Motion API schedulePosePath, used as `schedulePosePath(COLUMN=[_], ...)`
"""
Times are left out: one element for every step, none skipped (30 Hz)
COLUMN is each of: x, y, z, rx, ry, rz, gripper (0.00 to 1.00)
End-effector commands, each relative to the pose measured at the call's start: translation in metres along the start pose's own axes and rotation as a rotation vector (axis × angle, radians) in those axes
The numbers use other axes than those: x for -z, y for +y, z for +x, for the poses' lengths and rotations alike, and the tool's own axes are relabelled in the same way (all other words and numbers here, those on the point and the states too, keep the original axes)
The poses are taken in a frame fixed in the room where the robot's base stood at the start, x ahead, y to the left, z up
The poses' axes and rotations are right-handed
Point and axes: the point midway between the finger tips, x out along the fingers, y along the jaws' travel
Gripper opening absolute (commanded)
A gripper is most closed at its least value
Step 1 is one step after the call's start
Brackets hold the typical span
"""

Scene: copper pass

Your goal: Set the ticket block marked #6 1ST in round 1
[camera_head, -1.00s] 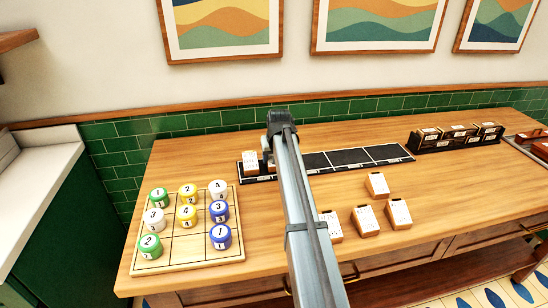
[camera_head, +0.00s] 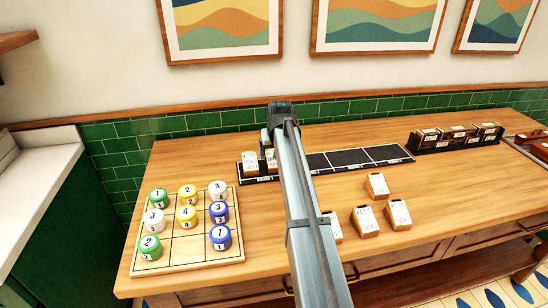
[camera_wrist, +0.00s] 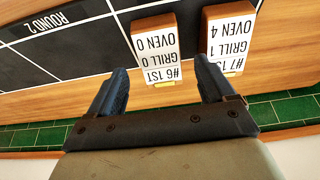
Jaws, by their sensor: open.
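The ticket block marked #6 1ST (camera_wrist: 157,52) is a wooden block with a white printed label, reading GRILL 0, OVEN 0. It stands on the black strip, to the right of the dividing line from the ROUND 2 compartment in the wrist view. In the head view it (camera_head: 271,158) is partly hidden by my arm, beside the #7 1ST block (camera_head: 250,162), at the strip's left end. The #7 block also shows in the wrist view (camera_wrist: 230,40). My gripper (camera_wrist: 159,68) is open, its fingers apart on either side of #6, apparently clear of it.
The black strip (camera_head: 350,157) is bare to the right of my arm. Several loose ticket blocks (camera_head: 376,185) lie in front of it. A wooden grid board (camera_head: 180,250) with numbered coloured cylinders is at left. A black holder (camera_head: 455,140) with blocks stands at back right.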

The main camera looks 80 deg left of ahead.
Motion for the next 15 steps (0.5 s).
schedulePosePath(x=[-0.001, -0.001, -0.001, -0.001, -0.001, -0.001, -0.001, -0.001, -0.001, -0.001, 0.000, -0.001, -0.001, -0.001, -0.001], y=[0.000, 0.000, 0.000, 0.000, 0.000, 0.000, 0.000, 0.000, 0.000, 0.000, 0.000, 0.000, 0.000, 0.000, 0.000], z=[-0.011, -0.017, -0.025, -0.030, -0.035, -0.042, -0.047, -0.052, -0.058, -0.061, -0.064, -0.068, -0.071, -0.073, -0.076], rx=[0.000, 0.000, 0.000, 0.000, 0.000, 0.000, 0.000, 0.000, 0.000, 0.000, 0.000, 0.000, 0.000, 0.000, 0.000], ry=[0.001, 0.001, 0.001, 0.002, 0.002, 0.001, 0.000, 0.000, 0.001, 0.001, 0.001, 0.000, -0.001, -0.001, -0.001], rz=[0.000, 0.000, 0.000, 0.000, 0.000, 0.000, 0.000, 0.000, 0.000, 0.000, 0.000, 0.000, 0.000, 0.000, 0.000], gripper=[0.83, 0.83, 0.83, 0.83, 0.83, 0.83, 0.83, 0.83, 0.83, 0.83, 0.83, 0.83, 0.83, 0.83, 0.83])
